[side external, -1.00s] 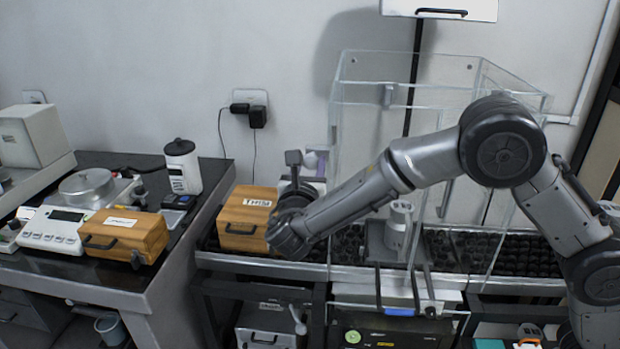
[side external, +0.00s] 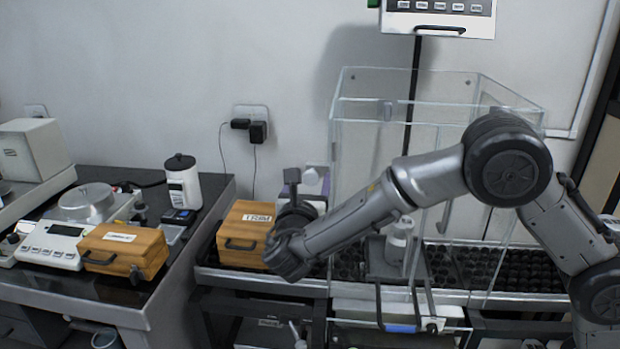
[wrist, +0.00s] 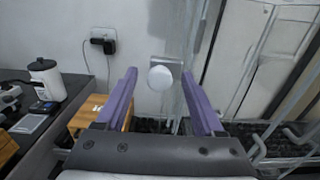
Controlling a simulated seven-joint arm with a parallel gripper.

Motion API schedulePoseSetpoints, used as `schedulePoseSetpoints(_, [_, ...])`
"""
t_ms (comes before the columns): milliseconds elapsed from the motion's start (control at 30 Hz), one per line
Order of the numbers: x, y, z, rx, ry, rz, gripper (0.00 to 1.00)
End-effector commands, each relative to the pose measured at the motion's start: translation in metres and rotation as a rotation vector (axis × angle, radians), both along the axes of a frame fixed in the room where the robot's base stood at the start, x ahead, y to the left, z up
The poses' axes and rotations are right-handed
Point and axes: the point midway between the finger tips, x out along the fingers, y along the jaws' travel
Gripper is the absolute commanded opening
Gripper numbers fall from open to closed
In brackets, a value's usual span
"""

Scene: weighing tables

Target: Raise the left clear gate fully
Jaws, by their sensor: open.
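The clear gate (wrist: 186,72) shows edge-on in the wrist view, on the left side of a clear box (side external: 375,95). A round white knob (wrist: 160,78) on a small plate projects beside it; the knob also shows in the side view (side external: 311,175). My gripper (wrist: 160,84) is open, with one purple finger on each side of the knob and a gap on both sides. In the side view my gripper (side external: 304,178) is at the box's left wall, partly hidden by my wrist. The gate's lower edge is hidden.
A labelled wooden box (side external: 245,236) stands just left of the clear box. A grey instrument (side external: 398,245) stands inside the clear box. A panel with buttons (side external: 440,16) is on a black pole above. The left table (side external: 110,290) holds scales and a white bottle (side external: 183,183).

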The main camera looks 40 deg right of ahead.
Motion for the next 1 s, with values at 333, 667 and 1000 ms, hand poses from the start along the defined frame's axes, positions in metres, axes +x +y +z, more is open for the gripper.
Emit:
schedulePoseSetpoints(333, [-0.052,0.053,0.001,0.000,-0.001,0.005,0.70])
schedulePoseSetpoints(667, [-0.085,0.085,0.001,-0.001,-0.002,0.001,0.70])
schedulePoseSetpoints(1000, [-0.089,0.089,0.001,-0.001,-0.002,-0.001,0.70])
